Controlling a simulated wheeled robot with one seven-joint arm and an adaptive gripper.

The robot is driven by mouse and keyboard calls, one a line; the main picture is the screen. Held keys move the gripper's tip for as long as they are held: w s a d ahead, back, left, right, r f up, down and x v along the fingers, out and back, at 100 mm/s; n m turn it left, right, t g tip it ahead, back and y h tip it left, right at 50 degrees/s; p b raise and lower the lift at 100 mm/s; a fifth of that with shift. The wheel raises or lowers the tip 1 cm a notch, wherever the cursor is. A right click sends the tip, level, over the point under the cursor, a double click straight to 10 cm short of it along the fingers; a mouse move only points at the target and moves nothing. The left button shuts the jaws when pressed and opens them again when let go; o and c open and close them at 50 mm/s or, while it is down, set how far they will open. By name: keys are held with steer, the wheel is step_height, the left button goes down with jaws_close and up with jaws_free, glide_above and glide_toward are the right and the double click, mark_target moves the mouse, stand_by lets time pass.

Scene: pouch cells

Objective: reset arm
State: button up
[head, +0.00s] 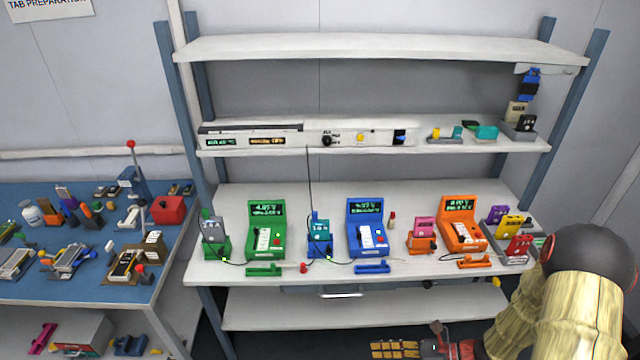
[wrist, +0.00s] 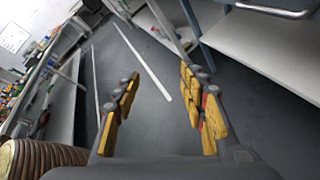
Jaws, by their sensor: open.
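My gripper (wrist: 162,98) is open and empty in the wrist view, its yellow-padded fingers spread wide with bare grey floor between and beyond them. In the head view, my gripper (head: 397,349) shows at the bottom edge, low in front of the bench and its lower shelf, partly cut off. My arm, in a tan ribbed sleeve, comes in from the lower right. Nothing is held, and the gripper appears apart from the furniture.
A white shelved bench (head: 330,190) carries green (head: 265,238), blue (head: 367,228) and orange (head: 461,224) testers with small holders. A blue-topped table (head: 90,225) with tools stands left. The lower shelf (head: 350,310) is mostly bare. Open floor (wrist: 150,120) lies below my gripper.

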steer(key=s+d+r+n+g+h, duration=0.25)
steer(key=s+r+n+h, duration=0.25)
steer(key=r+n, duration=0.45)
steer(key=s+d+r+n+g+h, duration=0.1)
steer(key=s+d+r+n+h, duration=0.4)
steer(key=n, duration=0.7)
steer(key=a+r+n+t+h, duration=0.1)
steer(key=a+r+n+t, duration=0.1)
steer(key=r, duration=0.7)
steer(key=s+a+r+n+t+h, duration=0.1)
steer(key=a+r+n+t+h, duration=0.1)
steer(key=r, duration=0.7)
steer(key=shift+s+n+t, duration=0.25)
steer(key=shift+n+t, duration=0.4)
steer(key=shift+t, duration=0.5)
